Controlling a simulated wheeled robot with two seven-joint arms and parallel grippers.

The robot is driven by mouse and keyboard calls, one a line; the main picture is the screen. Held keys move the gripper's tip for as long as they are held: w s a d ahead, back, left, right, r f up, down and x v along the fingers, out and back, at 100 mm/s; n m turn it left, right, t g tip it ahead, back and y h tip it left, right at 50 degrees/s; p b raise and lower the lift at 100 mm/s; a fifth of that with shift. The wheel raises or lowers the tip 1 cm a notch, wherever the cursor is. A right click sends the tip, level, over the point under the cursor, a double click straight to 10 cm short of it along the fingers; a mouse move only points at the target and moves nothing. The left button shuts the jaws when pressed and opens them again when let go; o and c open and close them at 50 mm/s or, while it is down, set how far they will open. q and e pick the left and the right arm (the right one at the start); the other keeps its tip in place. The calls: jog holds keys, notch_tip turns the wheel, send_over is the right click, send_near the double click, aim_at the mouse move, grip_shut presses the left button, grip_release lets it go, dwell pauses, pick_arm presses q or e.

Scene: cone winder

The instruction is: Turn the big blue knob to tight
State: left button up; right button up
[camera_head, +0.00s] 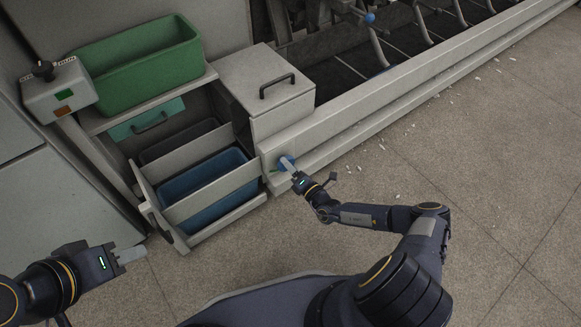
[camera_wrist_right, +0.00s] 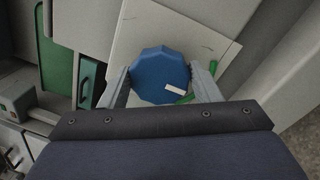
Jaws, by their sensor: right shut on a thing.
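The big blue knob (camera_wrist_right: 158,72) sits on a pale square plate (camera_wrist_right: 185,30) in the right wrist view. It has a faceted rim and a white mark near its lower right edge. In the head view the knob (camera_head: 286,162) is small and partly hidden by my right gripper (camera_head: 291,169). My left gripper (camera_head: 131,254) is at the lower left over the floor, away from the knob; its finger gap is unclear.
An open drawer with a blue bin (camera_head: 205,187) stands left of the knob. A green bin (camera_head: 140,65) and a control box (camera_head: 60,90) are above it. A grey lidded box (camera_head: 265,85) with a black handle is behind. The floor (camera_head: 450,180) at right is open, with small scraps.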

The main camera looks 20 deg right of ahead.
jog(key=shift+f+m, duration=0.1)
jog(key=shift+m, duration=0.9)
jog(key=o, duration=1)
jog(key=p+v, duration=0.1)
jog(key=v, duration=0.6)
jog(key=shift+s+p, duration=0.4)
jog(key=shift+s, duration=0.05)
jog(key=shift+d, duration=0.1)
